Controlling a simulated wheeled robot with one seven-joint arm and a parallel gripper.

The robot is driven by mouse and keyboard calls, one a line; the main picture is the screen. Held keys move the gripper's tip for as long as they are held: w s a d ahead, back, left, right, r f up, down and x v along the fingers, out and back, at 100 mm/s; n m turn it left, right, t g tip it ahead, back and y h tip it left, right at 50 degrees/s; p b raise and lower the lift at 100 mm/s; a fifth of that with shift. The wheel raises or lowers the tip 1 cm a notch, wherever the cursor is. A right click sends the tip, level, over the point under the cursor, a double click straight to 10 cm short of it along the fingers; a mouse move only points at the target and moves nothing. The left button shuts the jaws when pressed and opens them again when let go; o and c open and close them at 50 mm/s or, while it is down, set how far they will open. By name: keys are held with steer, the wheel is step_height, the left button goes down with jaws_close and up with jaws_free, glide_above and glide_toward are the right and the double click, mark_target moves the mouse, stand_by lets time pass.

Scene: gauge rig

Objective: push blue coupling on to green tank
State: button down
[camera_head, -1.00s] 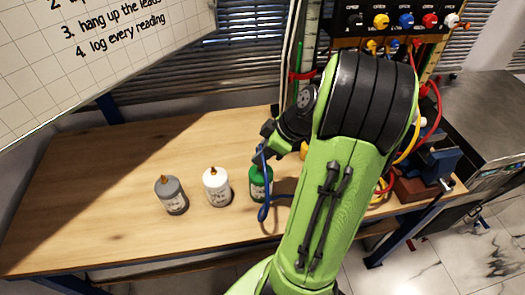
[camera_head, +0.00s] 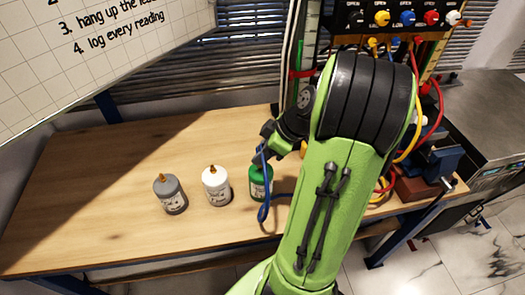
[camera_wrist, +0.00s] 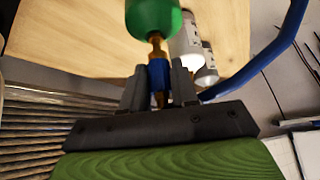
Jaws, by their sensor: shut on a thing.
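The green tank (camera_head: 261,183) stands on the wooden bench, partly behind the blue hose; it also shows at the top of the wrist view (camera_wrist: 152,17). Its brass nipple (camera_wrist: 156,45) points toward my gripper. My gripper (camera_wrist: 158,80) is shut on the blue coupling (camera_wrist: 158,97), which is in line with the nipple and right at its end. I cannot tell whether the nipple is inside the coupling. In the head view my gripper (camera_head: 267,141) is just above the tank's top, and the coupling is hidden. The blue hose (camera_head: 264,208) hangs in front of the tank.
A white tank (camera_head: 216,187) and a grey tank (camera_head: 170,195) stand to the left of the green one. The bench's left part (camera_head: 90,190) is clear. A panel with coloured knobs (camera_head: 405,20), hanging leads and a blue vise (camera_head: 443,163) are on the right.

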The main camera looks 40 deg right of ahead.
steer(key=shift+f+b, duration=0.6)
steer(key=shift+f, duration=0.1)
steer(key=shift+f, duration=0.25)
stand_by(0.3)
steer(key=shift+c, duration=2.4)
jaws_free()
steer(key=p+v, duration=0.5)
steer(key=v, duration=1.1)
steer(key=shift+p, duration=0.35)
steer(key=shift+a+f, duration=0.1)
steer(key=shift+f, duration=0.05)
